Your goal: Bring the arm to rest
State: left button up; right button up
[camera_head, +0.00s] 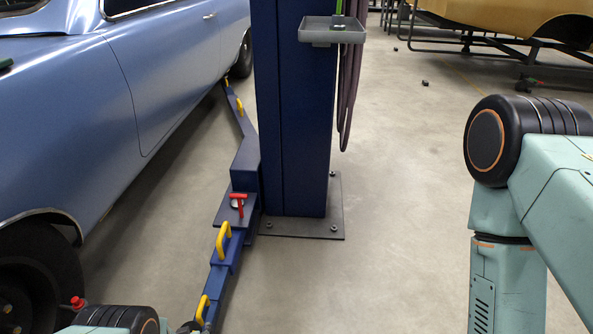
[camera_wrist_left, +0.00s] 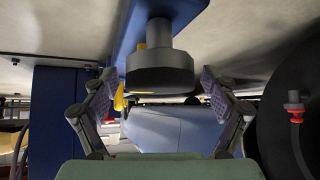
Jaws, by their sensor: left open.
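My left gripper (camera_wrist_left: 158,78) is open in the left wrist view, its two fingers spread wide. A dark round pad (camera_wrist_left: 160,70) on a blue lift arm (camera_wrist_left: 150,14) shows between the fingertips, with a gap on each side. I cannot tell how far beyond the fingers it is. This view looks upside down, with the floor at the top. In the head view only a dark joint of my left arm shows at the bottom left; the left gripper is hidden there. My right arm stands bent at the right edge, and its gripper is out of the picture.
A blue car (camera_head: 150,85) stands left, beside a dark blue lift post (camera_head: 292,110) with a grey tray (camera_head: 332,30). The lift's low arm (camera_head: 247,165) has yellow handles. A red-capped fitting (camera_wrist_left: 295,106) is near a wheel.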

pick_arm(q)
jog(key=shift+m+t+h, duration=0.3)
jog(key=shift+m+h, duration=0.8)
jog(key=shift+m, duration=0.4)
